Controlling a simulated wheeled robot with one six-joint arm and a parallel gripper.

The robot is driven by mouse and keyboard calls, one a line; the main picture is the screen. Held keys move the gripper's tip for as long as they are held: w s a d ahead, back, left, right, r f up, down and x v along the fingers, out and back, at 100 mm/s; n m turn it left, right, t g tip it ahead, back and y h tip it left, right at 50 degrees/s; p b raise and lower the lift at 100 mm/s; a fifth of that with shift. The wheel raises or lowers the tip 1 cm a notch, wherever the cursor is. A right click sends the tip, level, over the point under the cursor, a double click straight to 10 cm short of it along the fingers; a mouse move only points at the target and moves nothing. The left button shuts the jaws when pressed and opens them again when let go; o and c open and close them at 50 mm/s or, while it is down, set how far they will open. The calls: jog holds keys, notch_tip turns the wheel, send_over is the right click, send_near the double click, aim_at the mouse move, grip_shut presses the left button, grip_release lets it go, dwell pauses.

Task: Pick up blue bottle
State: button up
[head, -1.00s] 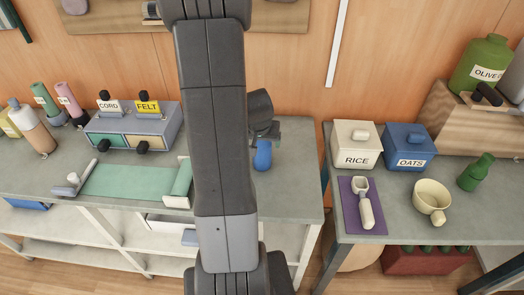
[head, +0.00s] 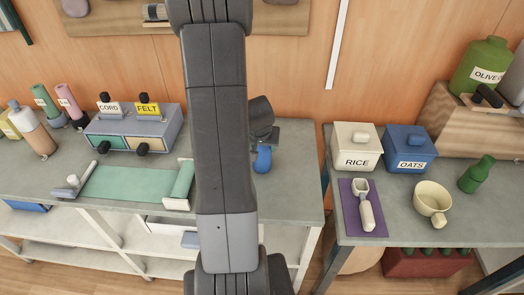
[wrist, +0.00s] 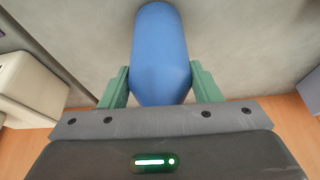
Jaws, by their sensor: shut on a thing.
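The blue bottle (head: 263,160) is near the right end of the left table in the head view, just right of my arm. It also shows in the wrist view (wrist: 160,50), lying between the two green fingers. My gripper (wrist: 161,85) is shut on it, with a finger on each side. In the head view my gripper (head: 263,146) is directly above the bottle and hides its upper part. I cannot tell whether the bottle touches the table.
The left table (head: 292,185) is bare around the bottle. A green mat (head: 130,181) and a drawer box (head: 130,130) are to the left. A gap separates the right table, which bears a rice box (head: 356,148), an oats box (head: 408,150) and a cream cup (head: 431,197).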

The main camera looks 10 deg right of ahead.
notch_tip(320, 180, up, 10)
jog(key=shift+r+p, duration=0.1)
jog(key=shift+p, duration=0.35)
dwell(0.6)
